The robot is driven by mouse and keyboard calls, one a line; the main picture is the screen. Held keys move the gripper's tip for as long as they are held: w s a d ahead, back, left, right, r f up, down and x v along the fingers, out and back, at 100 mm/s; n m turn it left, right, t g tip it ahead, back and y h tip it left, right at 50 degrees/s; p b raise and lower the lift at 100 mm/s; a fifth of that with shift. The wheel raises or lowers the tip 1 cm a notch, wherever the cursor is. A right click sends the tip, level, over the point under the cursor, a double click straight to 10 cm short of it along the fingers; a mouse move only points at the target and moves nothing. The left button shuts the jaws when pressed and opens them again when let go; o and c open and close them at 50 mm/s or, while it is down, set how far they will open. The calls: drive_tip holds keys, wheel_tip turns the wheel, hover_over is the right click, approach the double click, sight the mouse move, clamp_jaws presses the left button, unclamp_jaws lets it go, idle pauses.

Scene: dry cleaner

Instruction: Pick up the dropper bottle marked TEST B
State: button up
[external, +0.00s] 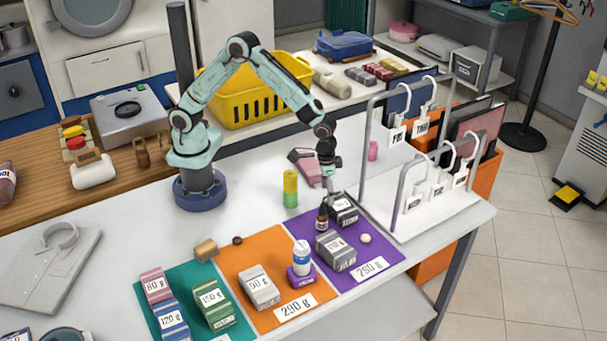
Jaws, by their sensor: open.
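A small dark bottle (322,219) with a narrow top stands at the back left of the purple mat (391,250), looking like a dropper bottle. Its label is too small to read. A white bottle (302,259) with a blue band stands on a purple block on the orange mat (246,255); its marking is not readable either. My gripper (327,194) points down, just above the dark bottle, open and empty. The fingertips are small and dark, so I cannot tell whether they touch the bottle's top.
A dark block (344,210) stands close right of the dark bottle, a grey block (335,251) in front. A yellow-green cylinder (290,189) stands to the left, a pink object (306,166) behind. A white rack (420,205) with tall metal bars rises at the right.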

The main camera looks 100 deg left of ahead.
sight(322, 210)
drive_tip(key=shift+g, duration=0.4)
drive_tip(key=f, duration=0.2)
drive_tip(key=s+f, duration=0.1)
drive_tip(key=f, duration=0.5)
drive_tip(key=shift+s+d+f, duration=0.15)
drive_tip(key=shift+f, duration=0.6)
drive_tip(key=shift+c, duration=0.3)
clamp_jaws()
